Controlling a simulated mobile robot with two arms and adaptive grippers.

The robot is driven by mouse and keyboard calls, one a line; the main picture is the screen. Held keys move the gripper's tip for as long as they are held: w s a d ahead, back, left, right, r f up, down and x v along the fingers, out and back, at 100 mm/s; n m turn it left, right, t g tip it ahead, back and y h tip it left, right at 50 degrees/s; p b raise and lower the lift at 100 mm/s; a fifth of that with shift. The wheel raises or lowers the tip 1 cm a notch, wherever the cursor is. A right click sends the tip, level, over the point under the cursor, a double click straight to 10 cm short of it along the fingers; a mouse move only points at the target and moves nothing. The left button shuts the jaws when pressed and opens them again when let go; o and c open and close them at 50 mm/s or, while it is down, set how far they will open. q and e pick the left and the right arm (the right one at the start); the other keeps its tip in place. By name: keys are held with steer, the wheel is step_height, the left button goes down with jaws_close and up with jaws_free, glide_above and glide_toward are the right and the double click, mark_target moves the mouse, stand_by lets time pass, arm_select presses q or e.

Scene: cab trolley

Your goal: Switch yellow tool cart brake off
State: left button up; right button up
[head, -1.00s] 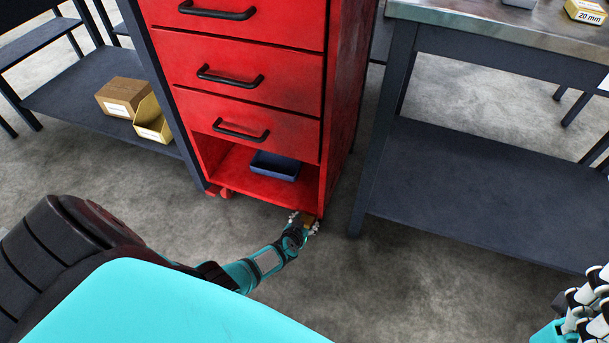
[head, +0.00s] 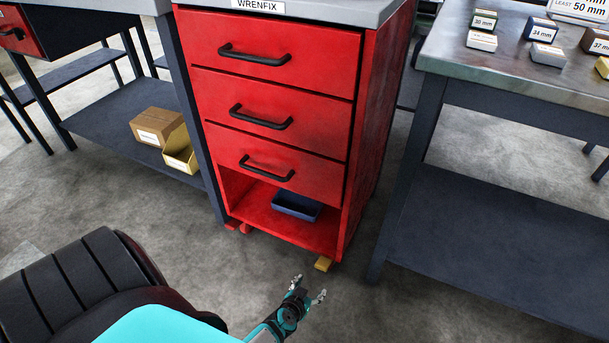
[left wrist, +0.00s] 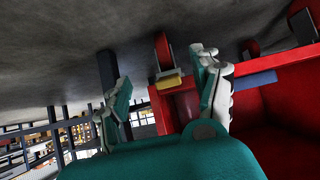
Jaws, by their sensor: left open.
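The tool cart (head: 275,144) is red, with black-handled drawers and an open lower shelf. A small yellow brake pedal (head: 323,264) sticks out below its front right corner. The pedal also shows in the left wrist view (left wrist: 169,81), near a red wheel. I cannot tell whether the pedal is up or down. My left gripper (head: 309,288) is open and empty, on the near side of the pedal and apart from it. In the left wrist view its two fingers (left wrist: 160,68) are spread, with the pedal seen between them. My right gripper is not in view.
A dark workbench (head: 500,245) stands close on the cart's right. Another bench on the left carries brown and yellow boxes (head: 160,130) on its lower shelf. A blue tray (head: 297,205) lies on the cart's open shelf. The floor in front of the cart is clear.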

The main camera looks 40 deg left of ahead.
arm_select(q)
steer(key=shift+s+d, duration=0.2)
steer(key=shift+s, duration=0.7)
steer(key=shift+s+d, duration=0.2)
steer(key=shift+s, duration=0.65)
